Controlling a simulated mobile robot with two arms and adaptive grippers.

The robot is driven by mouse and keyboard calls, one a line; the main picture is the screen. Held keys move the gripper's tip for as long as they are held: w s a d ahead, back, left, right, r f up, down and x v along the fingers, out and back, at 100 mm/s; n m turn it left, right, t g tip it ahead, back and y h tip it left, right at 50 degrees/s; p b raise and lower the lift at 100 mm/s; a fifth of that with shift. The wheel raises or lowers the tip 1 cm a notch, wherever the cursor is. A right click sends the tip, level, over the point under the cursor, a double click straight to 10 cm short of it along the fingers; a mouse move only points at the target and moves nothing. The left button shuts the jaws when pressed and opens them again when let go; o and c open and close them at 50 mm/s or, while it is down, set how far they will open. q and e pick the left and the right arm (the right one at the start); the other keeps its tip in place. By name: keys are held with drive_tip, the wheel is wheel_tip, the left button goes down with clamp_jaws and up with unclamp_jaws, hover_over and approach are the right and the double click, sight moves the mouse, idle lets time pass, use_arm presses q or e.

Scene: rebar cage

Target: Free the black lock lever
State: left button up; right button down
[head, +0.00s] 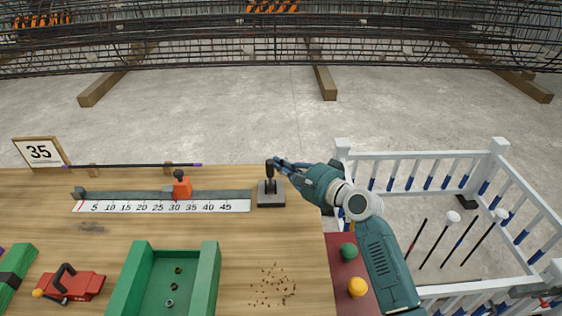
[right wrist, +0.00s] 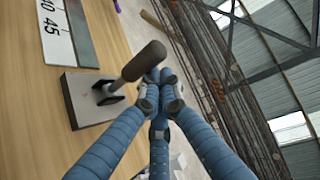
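A black lever (head: 269,168) stands upright on a grey base plate (head: 271,200) at the right end of a ruler rail. In the right wrist view the lever (right wrist: 146,60) is tilted in the picture, with its thick end close to my fingertips. My right gripper (head: 281,164) is just right of the lever; its blue fingers (right wrist: 160,82) come together at the tips and look shut, with nothing visible between them. Whether they touch the lever, I cannot tell. My left gripper is not in view.
A green tray (head: 211,268), a red tool (head: 77,287) and brown crumbs (head: 272,287) are nearer. A red panel (head: 341,265) has green and yellow knobs. A white railing (head: 420,156) is right.

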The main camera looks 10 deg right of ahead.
drive_tip(key=shift+s+a+f+t, duration=0.15)
drive_tip(key=shift+s+f+t, duration=0.15)
drive_tip(key=shift+s+f, duration=0.1)
drive_tip(key=shift+s+n+y+b, duration=0.25)
drive_tip(key=shift+n+y+b, duration=0.05)
drive_tip(key=shift+n+b, duration=0.1)
drive_tip(key=shift+s+a+r, duration=0.1)
drive_tip(key=shift+s+r, duration=0.05)
drive_tip(key=shift+s, duration=0.05)
drive_tip(key=shift+s+a, duration=0.1)
drive_tip(key=shift+s, duration=0.45)
drive_tip(key=shift+f, duration=0.2)
drive_tip(key=shift+s+f, duration=0.15)
drive_tip(key=shift+f, duration=0.05)
